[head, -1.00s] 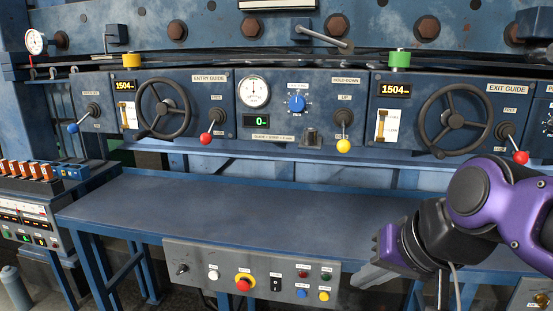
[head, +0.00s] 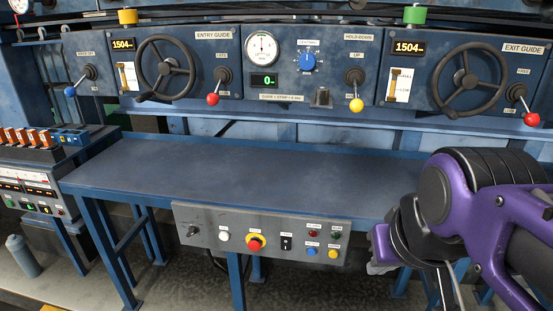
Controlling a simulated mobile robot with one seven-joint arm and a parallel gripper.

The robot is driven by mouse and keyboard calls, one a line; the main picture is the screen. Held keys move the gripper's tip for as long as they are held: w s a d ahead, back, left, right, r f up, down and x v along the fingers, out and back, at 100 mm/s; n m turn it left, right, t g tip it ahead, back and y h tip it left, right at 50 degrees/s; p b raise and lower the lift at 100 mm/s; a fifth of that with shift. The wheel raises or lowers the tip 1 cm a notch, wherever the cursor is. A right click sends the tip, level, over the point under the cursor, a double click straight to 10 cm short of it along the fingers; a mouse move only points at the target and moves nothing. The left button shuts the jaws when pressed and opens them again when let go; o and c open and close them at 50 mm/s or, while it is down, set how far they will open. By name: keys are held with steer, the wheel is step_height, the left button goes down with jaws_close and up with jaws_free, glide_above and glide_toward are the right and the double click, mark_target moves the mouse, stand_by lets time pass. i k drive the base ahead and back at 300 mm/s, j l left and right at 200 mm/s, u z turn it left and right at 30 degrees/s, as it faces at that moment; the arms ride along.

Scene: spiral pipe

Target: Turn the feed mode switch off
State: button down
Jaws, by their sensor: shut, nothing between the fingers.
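A grey control panel (head: 262,223) hangs under the front edge of the blue bench. The panel labels are too small to read, so I cannot tell which control is the feed mode switch. My gripper (head: 377,267) is right of the panel and apart from it, partly hidden by my wrist. It is shut and empty.
The blue bench top (head: 240,175) is bare. Behind it, the machine face has handwheels (head: 167,68), levers and a blue dial (head: 307,62). A small control box (head: 30,186) stands at left. A grey bottle (head: 22,255) stands on the floor.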

mark_target(192, 230)
steer(key=u, duration=1.15)
